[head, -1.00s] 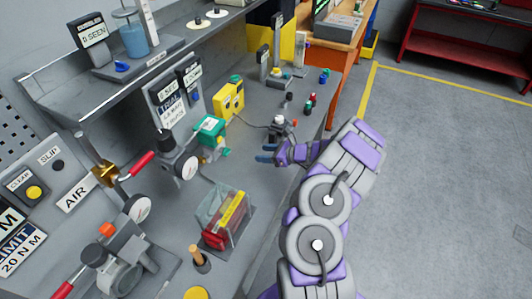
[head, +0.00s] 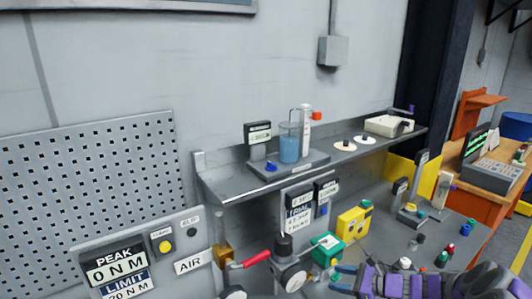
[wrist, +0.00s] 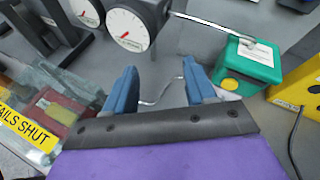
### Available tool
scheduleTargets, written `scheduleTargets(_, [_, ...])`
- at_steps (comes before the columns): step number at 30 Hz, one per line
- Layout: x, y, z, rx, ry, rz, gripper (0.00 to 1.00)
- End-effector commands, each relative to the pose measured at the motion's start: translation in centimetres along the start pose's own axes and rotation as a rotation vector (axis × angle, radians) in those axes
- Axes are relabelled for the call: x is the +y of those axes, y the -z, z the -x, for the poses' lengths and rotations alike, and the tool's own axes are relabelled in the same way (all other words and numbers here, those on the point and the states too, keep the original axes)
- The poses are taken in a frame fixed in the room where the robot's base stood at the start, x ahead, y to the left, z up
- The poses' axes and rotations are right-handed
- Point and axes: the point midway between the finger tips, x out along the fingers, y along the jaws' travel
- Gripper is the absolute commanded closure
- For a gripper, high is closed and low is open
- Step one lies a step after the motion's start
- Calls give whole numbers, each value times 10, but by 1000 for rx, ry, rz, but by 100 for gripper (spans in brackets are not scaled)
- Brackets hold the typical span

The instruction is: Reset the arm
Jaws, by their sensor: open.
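My gripper (wrist: 162,92) is open and empty in the wrist view. Its blue fingers stand apart over the grey bench. A round white gauge (wrist: 127,29) is ahead and slightly left of it. The green valve box (wrist: 248,66) is to its right. In the head view my purple arm enters at the lower right, and the gripper (head: 338,280) is beside the green box (head: 326,249) at the bottom. Whether the fingers touch anything cannot be told.
A clear box labelled "...AILS SHUT" (wrist: 38,118) is close on the left in the wrist view. A yellow box (head: 353,222) stands right of the green one. A shelf (head: 240,188) holds a blue beaker (head: 289,146). A red-handled valve (head: 257,258) is at lower left.

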Motion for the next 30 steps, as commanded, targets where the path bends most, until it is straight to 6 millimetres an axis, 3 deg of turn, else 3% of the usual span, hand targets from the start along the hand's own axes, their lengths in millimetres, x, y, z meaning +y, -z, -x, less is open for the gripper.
scheduleTargets(1, [12, -23, -7, -5, -48, 66, 45])
scheduleTargets(6, [60, -79, -21, -11, -210, 264, 45])
scheduleTargets(15, [154, -147, -19, 4, -483, 611, 45])
scheduleTargets(22, [223, -169, 2, 43, -685, 859, 45])
scheduleTargets(30, [291, -170, 43, 116, -916, 1122, 45])
